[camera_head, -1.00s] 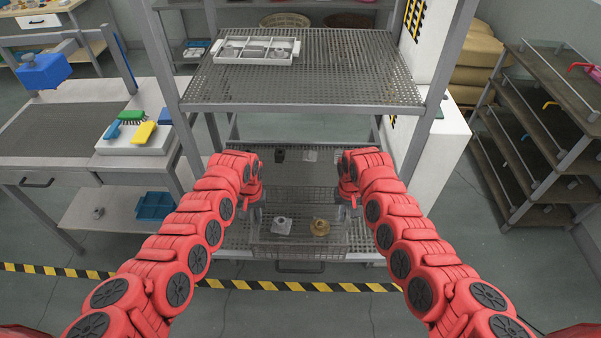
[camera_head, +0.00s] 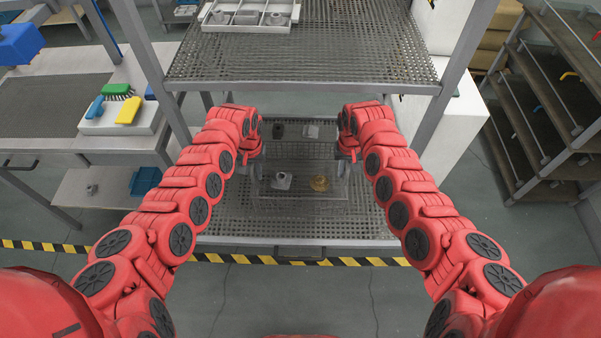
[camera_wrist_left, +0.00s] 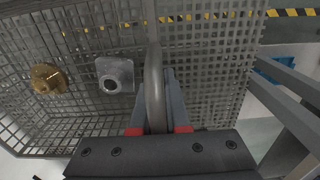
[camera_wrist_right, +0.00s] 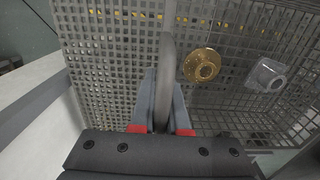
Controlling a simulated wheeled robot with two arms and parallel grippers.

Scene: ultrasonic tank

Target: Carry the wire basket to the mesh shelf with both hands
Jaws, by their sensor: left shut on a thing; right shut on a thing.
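The wire basket (camera_head: 300,202) is between my two arms in the head view, over the lower level of the mesh shelf (camera_head: 222,222). It holds a grey metal part (camera_head: 281,181) and a brass part (camera_head: 320,183); both also show in the left wrist view, the grey part (camera_wrist_left: 114,74) and the brass part (camera_wrist_left: 48,79). My left gripper (camera_head: 256,168) is shut on the basket's left handle (camera_wrist_left: 155,88). My right gripper (camera_head: 344,166) is shut on its right handle (camera_wrist_right: 166,85). Whether the basket touches the mesh below cannot be told.
The upper mesh level (camera_head: 300,55) carries a divided white tray (camera_head: 248,16). Posts (camera_head: 150,80) stand close outside both arms. A dark object (camera_head: 279,130) and a clear one (camera_head: 312,131) are behind the basket. A dark rack (camera_head: 545,110) stands at right, a workbench (camera_head: 110,145) at left.

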